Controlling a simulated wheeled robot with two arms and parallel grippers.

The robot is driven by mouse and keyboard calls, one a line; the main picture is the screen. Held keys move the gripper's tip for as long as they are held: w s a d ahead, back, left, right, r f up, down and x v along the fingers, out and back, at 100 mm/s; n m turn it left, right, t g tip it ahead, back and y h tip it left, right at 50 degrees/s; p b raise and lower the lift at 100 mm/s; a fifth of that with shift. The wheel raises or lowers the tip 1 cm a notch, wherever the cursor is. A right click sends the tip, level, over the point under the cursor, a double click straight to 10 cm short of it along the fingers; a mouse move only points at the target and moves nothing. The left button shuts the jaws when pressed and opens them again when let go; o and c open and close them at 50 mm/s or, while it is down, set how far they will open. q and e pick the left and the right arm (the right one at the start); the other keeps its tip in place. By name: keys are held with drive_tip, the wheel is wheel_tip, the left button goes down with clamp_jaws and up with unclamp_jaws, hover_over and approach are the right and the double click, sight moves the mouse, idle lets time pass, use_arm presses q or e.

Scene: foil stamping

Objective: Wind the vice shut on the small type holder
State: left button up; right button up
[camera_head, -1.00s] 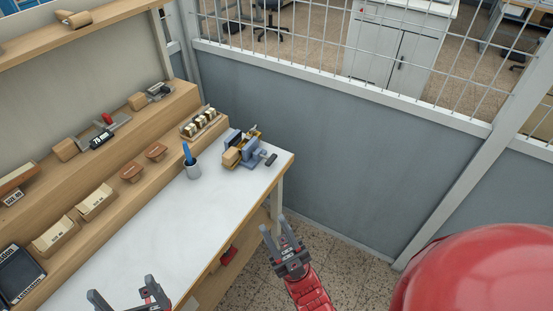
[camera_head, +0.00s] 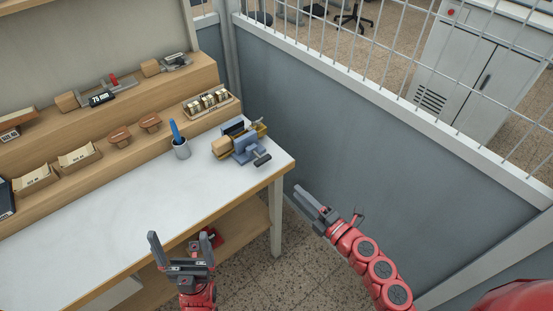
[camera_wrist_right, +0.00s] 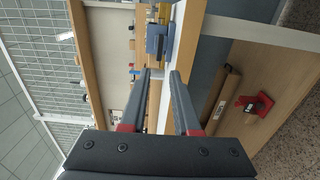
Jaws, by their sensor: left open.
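The blue-grey vice (camera_head: 246,149) stands at the far right corner of the white bench, its dark winding handle (camera_head: 262,160) toward the bench's right edge. A wooden handle (camera_head: 221,145), seemingly the small type holder's, sticks out on the vice's left; how tightly the jaws close on it I cannot tell. The vice also shows in the right wrist view (camera_wrist_right: 155,42), beyond my fingertips. My right gripper (camera_head: 302,192) is off the bench's right end, apart from the vice; its wrist view shows the fingers open and empty (camera_wrist_right: 161,74). My left gripper (camera_head: 179,236) is open and empty near the front edge.
A grey cup with a blue tool (camera_head: 181,148) stands left of the vice. Stepped wooden shelves (camera_head: 110,165) behind hold stamps, boxes and other holders. The white bench top (camera_head: 100,230) is mostly clear. A grey partition (camera_head: 350,140) stands right of the bench.

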sight(265, 162)
drive_tip(key=p+x, duration=0.2)
drive_tip(key=x, duration=1.5)
drive_tip(key=shift+a, duration=0.15)
drive_tip(key=shift+s, duration=0.1)
clamp_jaws()
